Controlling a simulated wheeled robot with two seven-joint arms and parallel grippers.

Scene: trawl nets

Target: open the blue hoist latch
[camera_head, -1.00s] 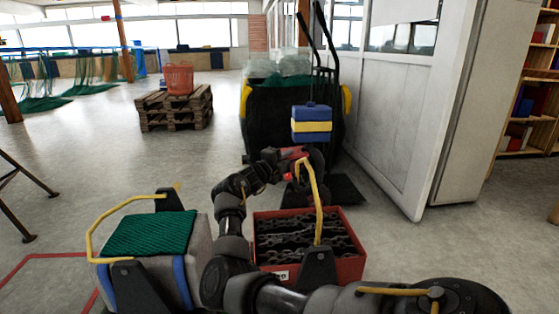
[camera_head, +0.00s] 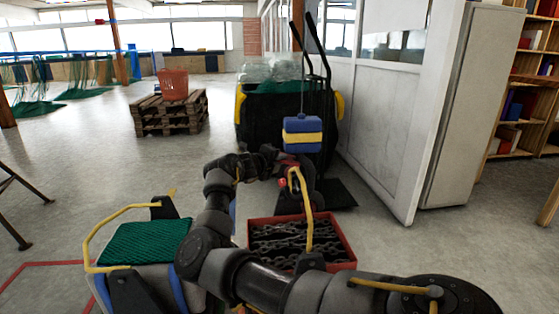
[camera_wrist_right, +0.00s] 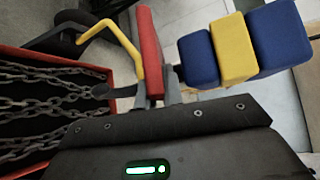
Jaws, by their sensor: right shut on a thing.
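The hoist's hanging block (camera_head: 302,134), blue with a yellow middle band, hangs on a thin cable in the head view. It shows large at the upper right of the right wrist view (camera_wrist_right: 234,48), with a dark stem at its lower end. A red bar (camera_wrist_right: 150,50) stands beside that stem. My right gripper (camera_head: 283,160) is just below the block and is shut on a part there. The jaws' contact is mostly hidden, and I cannot clearly make out the latch's outline. My left gripper is not in view.
A red crate (camera_head: 351,254) of chains with a yellow bar lies below my right gripper. A grey box with green netting (camera_head: 145,242) is at the lower left. A black bin (camera_head: 262,125) stands behind the block, a white partition (camera_head: 400,130) to the right.

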